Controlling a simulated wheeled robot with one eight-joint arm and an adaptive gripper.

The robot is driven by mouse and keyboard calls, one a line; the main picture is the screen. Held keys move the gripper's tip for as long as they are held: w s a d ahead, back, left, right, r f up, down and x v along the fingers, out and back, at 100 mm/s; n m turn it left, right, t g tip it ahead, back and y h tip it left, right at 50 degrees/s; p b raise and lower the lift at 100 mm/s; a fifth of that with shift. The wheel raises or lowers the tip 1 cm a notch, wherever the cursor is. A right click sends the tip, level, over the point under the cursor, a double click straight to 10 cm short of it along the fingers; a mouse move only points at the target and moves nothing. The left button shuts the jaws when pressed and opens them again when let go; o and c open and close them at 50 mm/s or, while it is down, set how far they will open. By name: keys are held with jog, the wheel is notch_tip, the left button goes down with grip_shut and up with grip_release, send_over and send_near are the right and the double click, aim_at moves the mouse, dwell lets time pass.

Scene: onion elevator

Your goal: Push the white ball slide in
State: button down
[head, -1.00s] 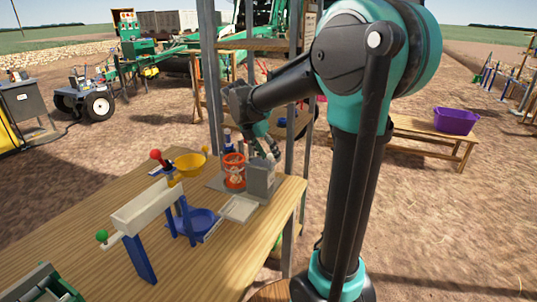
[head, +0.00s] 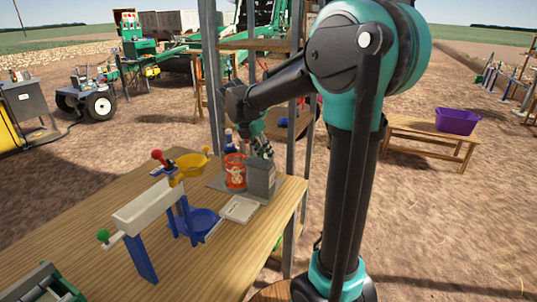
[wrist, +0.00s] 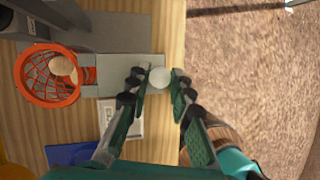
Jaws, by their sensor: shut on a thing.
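The white ball (wrist: 159,77) is the round end of the slide (wrist: 112,88), a flat grey strip running left towards an orange ring with a net (wrist: 48,75). My gripper (wrist: 160,82) is shut on the white ball, one finger on each side. A pale brown onion-like thing (wrist: 63,67) lies in the net. In the head view, my gripper (head: 261,148) is just above the grey box (head: 262,178) at the table's right edge. The orange ring and net (head: 235,172) stand left of that box. The ball is hidden there.
The wooden table (head: 100,225) also holds a blue stand with a white trough (head: 150,208), a yellow funnel (head: 190,163), a blue bowl (head: 200,222) and a small pale tray (head: 238,209). Metal posts (head: 295,100) stand behind my gripper. A purple bin (head: 457,121) is far right.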

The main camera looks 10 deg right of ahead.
aim_at(262, 161)
jog(key=shift+w+a, duration=0.5)
jog(key=shift+a, duration=0.2)
jog(key=shift+w+a, duration=0.5)
jog(key=shift+a, duration=0.15)
jog(key=c, duration=1.3)
grip_release()
jog(key=shift+r, duration=3)
